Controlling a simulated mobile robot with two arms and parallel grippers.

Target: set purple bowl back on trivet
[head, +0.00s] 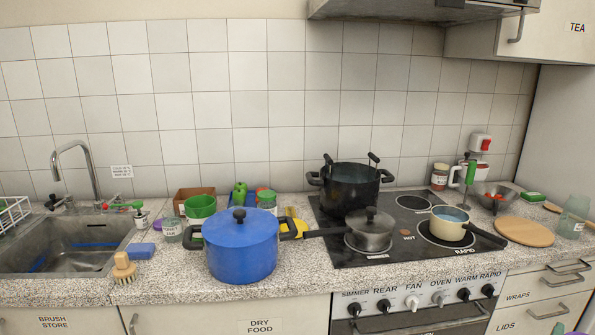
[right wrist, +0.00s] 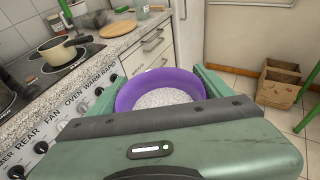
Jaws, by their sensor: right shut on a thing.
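The purple bowl (right wrist: 158,77) is between the green fingers of my right gripper (right wrist: 158,84), which is shut on it. Its inside looks pale and speckled; I cannot tell whether that is contents. The bowl is in front of the cooker and drawer fronts, off the worktop. In the head view only a sliver of purple bowl (head: 577,333) shows at the bottom right corner. A round wooden board (head: 524,232) lies bare on the worktop right of the hob; I cannot tell whether it is the trivet. My left gripper is not in view.
A cream saucepan (head: 447,231) on the hob points its dark handle toward the board. A metal bowl (head: 493,198) stands behind the board and a glass jug (head: 573,218) to its right. A blue pot (head: 242,248) stands left. A cardboard box (right wrist: 278,88) is on the floor.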

